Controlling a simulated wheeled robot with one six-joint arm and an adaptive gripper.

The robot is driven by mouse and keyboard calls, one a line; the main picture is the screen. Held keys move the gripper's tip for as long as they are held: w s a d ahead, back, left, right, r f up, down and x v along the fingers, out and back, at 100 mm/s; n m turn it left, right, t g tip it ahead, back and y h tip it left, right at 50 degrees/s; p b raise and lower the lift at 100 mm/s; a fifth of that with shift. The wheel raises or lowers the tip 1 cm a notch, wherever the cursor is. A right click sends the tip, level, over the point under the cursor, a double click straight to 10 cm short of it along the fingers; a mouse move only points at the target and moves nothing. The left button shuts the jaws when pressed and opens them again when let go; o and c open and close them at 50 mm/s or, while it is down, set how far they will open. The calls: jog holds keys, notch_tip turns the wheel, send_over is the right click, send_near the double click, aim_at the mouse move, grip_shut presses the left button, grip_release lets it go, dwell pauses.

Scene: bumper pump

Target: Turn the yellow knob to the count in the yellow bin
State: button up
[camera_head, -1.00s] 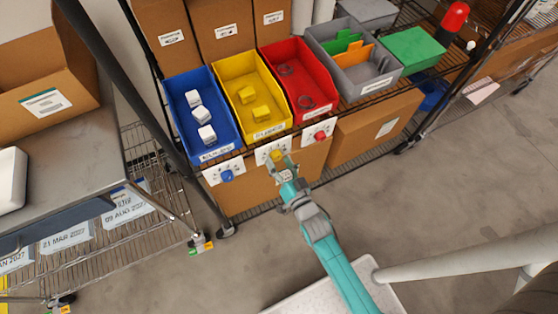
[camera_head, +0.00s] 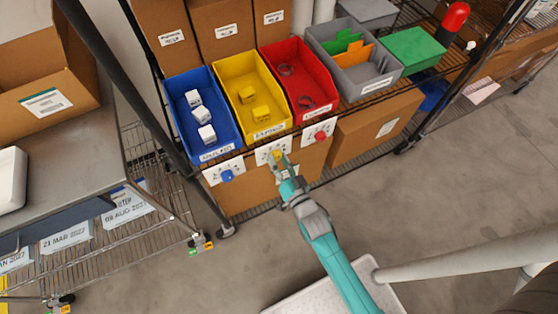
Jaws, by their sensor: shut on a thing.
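The yellow knob (camera_head: 276,154) sits on a white dial card on the shelf edge below the yellow bin (camera_head: 279,124). My gripper (camera_head: 279,160) reaches up from below and is shut on the yellow knob. The fingers cover part of the knob and its card, so its pointer and the marks cannot be read. The yellow bin holds two yellow blocks (camera_head: 246,95), one behind the other, apart from each other.
The blue bin (camera_head: 232,146) holds three white boxes, with a blue knob (camera_head: 227,176) below. The red bin (camera_head: 323,107) holds two dark rings, with a red knob (camera_head: 320,136) below. A grey bin (camera_head: 386,78) stands to the right. The floor in front is clear.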

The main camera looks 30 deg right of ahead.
jog(key=n, duration=0.4)
jog(key=shift+n, duration=1.6)
jog(key=o, duration=1.1)
jog(key=shift+o, duration=0.2)
jog(key=s, duration=1.2)
jog(key=shift+s, duration=0.1)
